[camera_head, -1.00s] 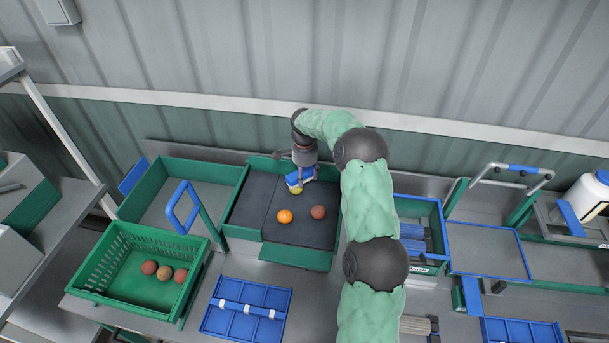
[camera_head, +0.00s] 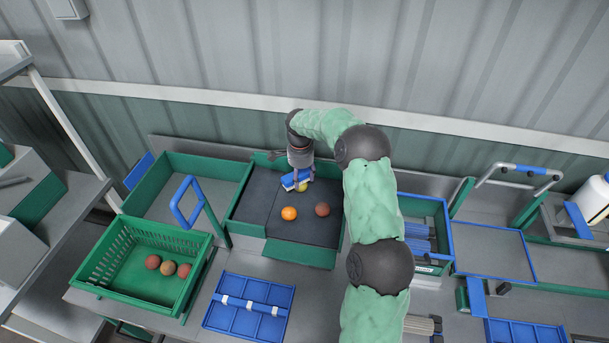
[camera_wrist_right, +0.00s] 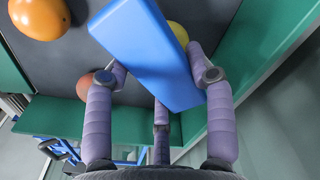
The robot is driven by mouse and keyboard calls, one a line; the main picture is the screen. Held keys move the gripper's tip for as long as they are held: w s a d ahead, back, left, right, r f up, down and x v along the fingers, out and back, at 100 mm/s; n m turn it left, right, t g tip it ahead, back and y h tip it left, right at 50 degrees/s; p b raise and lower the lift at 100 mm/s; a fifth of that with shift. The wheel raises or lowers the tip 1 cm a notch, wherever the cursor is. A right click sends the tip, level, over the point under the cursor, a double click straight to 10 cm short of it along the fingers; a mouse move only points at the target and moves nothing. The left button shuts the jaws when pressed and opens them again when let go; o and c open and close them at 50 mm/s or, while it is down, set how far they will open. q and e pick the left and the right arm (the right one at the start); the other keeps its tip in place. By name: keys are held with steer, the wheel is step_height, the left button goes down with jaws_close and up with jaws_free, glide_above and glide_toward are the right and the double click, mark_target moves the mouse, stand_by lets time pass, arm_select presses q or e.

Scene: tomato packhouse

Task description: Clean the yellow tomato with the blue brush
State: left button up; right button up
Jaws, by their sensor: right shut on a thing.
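The yellow tomato (camera_head: 302,186) rests on the dark mat (camera_head: 262,216) of the green-edged tray, close under the blue brush (camera_head: 295,178). It also shows in the right wrist view (camera_wrist_right: 179,34), partly hidden behind the brush (camera_wrist_right: 150,50). My right gripper (camera_head: 300,170) is shut on the brush, with its fingers (camera_wrist_right: 160,80) around the block. I cannot tell whether the brush touches the tomato. An orange tomato (camera_head: 289,213) and a red tomato (camera_head: 322,209) lie on the mat in front. My left gripper is not in view.
A green crate (camera_head: 105,270) with several tomatoes stands at the front left. A blue divided tray (camera_head: 250,308) lies at the front. A blue-rimmed bin (camera_head: 422,203) stands right of the mat, behind my right arm. The wall is close behind.

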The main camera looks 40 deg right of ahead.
mark_target(310, 169)
steer(key=shift+a, duration=0.4)
steer(key=shift+d, duration=0.15)
steer(key=shift+s+d, duration=0.15)
steer(key=shift+d, duration=1.9)
steer(key=shift+r, duration=0.1)
steer(key=shift+r+p, duration=1.95)
steer(key=shift+r, duration=1.05)
steer(key=shift+f, duration=0.1)
